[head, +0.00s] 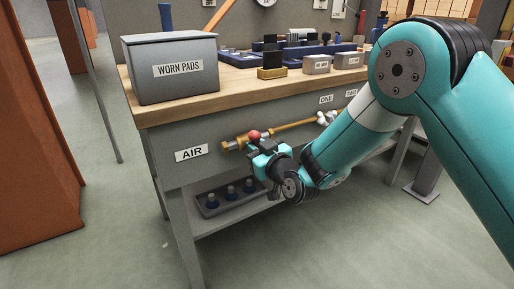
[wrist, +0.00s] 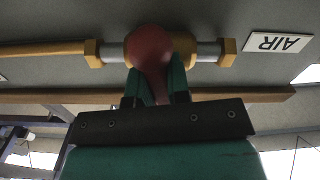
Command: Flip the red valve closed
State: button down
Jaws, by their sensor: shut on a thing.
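The red valve (head: 254,135) has a round red knob on a brass pipe on the front of the workbench, just right of the AIR label (head: 192,153). In the wrist view the red valve handle (wrist: 151,55) has a round end, with a narrower part running down between my fingers. My gripper (head: 262,150) is at the pipe, and its fingers in the wrist view (wrist: 156,88) are shut on the red handle from both sides. The valve body behind the handle is partly hidden.
The brass pipe (head: 290,126) runs right along the bench front to white-handled fittings (head: 326,118). A grey WORN PADS box (head: 172,70) stands on the bench top (head: 225,97). A tray (head: 226,205) with several dark blue items sits on the lower shelf.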

jog(key=shift+m, duration=1.1)
jog(key=c, duration=1.1)
grip_release()
jog(key=b+v, duration=1.2)
jog(key=v, duration=0.5)
jog(key=shift+s+d+b, duration=0.15)
jog(key=shift+d+b, duration=0.05)
jog(key=shift+b, duration=0.15)
